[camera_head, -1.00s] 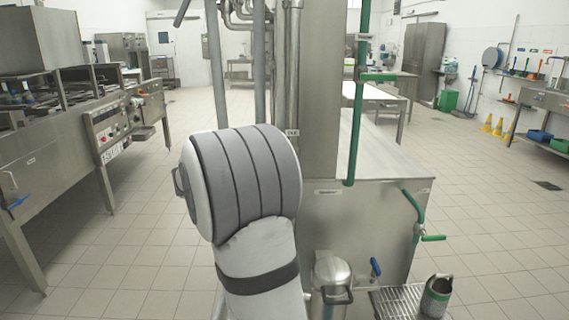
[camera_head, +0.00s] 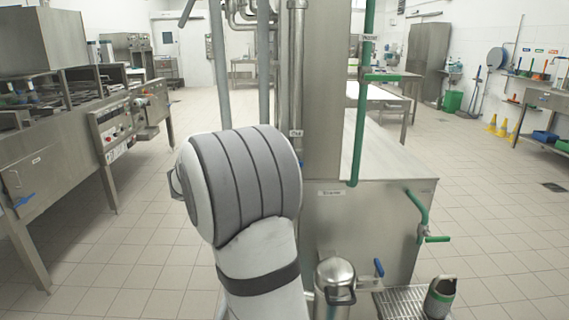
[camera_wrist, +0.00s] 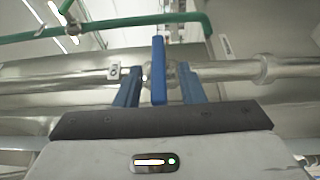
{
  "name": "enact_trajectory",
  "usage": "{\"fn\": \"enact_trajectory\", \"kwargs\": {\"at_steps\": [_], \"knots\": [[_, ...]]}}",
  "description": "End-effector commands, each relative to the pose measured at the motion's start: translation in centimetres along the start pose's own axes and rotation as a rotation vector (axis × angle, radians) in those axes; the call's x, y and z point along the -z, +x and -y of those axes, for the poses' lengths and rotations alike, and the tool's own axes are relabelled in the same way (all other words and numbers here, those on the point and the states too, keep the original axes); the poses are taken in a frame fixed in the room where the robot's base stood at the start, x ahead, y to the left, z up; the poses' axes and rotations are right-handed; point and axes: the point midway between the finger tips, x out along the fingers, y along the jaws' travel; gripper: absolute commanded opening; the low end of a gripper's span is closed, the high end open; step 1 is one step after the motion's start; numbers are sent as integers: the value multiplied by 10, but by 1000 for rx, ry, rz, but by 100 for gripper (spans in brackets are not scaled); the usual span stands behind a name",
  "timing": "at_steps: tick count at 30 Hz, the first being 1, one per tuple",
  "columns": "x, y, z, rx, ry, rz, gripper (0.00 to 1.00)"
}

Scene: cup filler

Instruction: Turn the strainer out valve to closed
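In the wrist view a blue lever handle (camera_wrist: 159,70) stands upright in the picture, crosswise to a shiny metal pipe (camera_wrist: 222,72) behind it. My gripper (camera_wrist: 159,76) has its two blue fingers apart, one on each side of the lever, with visible gaps. In the head view my arm hides the gripper. A small blue bit (camera_head: 301,165) shows at the arm's right edge; I cannot tell what it is.
A green pipe (camera_wrist: 110,27) crosses above the lever. In the head view a steel tank (camera_head: 375,215) stands right of my arm, with a steel canister (camera_head: 335,285) and another blue lever (camera_head: 379,267) low in front. A steel jug (camera_head: 439,298) stands on a grate (camera_head: 400,302).

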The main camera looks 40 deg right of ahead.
Motion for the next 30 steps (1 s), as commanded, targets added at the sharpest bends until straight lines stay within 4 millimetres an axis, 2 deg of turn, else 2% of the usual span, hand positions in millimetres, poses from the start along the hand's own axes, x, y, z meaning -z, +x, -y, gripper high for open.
{"fn": "enact_trajectory", "kwargs": {"at_steps": [6,12,30], "knots": [[0,-39,0,1,-1,-3,35],[-1,-57,0,0,-1,0,35],[-1,-59,1,1,-1,0,35]]}}
